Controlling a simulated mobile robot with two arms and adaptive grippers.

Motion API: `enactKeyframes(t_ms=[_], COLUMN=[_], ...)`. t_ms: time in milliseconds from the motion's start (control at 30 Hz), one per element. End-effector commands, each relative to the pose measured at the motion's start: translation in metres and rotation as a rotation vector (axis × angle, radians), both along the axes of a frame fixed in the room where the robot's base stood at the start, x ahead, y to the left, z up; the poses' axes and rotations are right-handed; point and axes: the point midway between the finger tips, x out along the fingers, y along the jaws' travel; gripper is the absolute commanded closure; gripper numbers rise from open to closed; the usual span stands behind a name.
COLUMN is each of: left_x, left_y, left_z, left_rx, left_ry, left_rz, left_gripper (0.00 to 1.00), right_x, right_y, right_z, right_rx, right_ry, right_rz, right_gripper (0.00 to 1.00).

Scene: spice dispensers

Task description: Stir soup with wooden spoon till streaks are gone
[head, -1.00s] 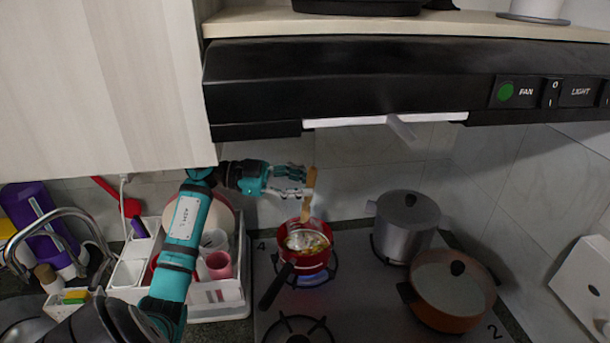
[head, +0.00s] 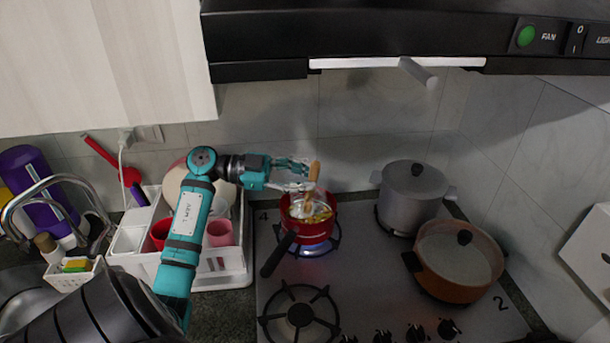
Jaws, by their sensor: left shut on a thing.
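The wooden spoon (head: 314,172) stands nearly upright, its handle held by my left gripper (head: 303,177). The gripper comes in from the left and is shut on the handle above the pot. The spoon's lower end reaches down into the red pot (head: 306,229), which sits on a lit burner at the back left of the stove. The soup (head: 318,215) in the pot looks yellow-orange with pale areas; the spoon's tip is hidden in it or too small to tell. The pot's dark handle (head: 278,254) points to the front left. My right gripper is not in view.
A lidded grey pot (head: 412,197) and a lidded orange-brown pan (head: 455,264) stand to the right on the stove. A white dish rack (head: 235,262) with cups is at the left. The black range hood (head: 400,35) hangs above. The front left burner (head: 300,314) is empty.

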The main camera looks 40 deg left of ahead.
Motion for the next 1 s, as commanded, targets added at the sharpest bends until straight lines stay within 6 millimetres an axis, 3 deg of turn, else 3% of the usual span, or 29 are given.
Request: enactKeyframes(t_ms=[500, 1000], left_x=[0.013, 0.016], left_y=[0.017, 0.020], left_z=[-0.045, -0.051], left_rx=[0.001, 0.000], left_ry=[0.001, -0.001], left_rz=[0.000, 0.001], left_gripper=[1.00, 1.00], right_x=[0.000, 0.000], right_y=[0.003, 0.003], right_z=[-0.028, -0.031], right_rx=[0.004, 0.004], right_ry=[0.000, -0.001], right_rz=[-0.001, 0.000], right_gripper=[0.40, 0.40])
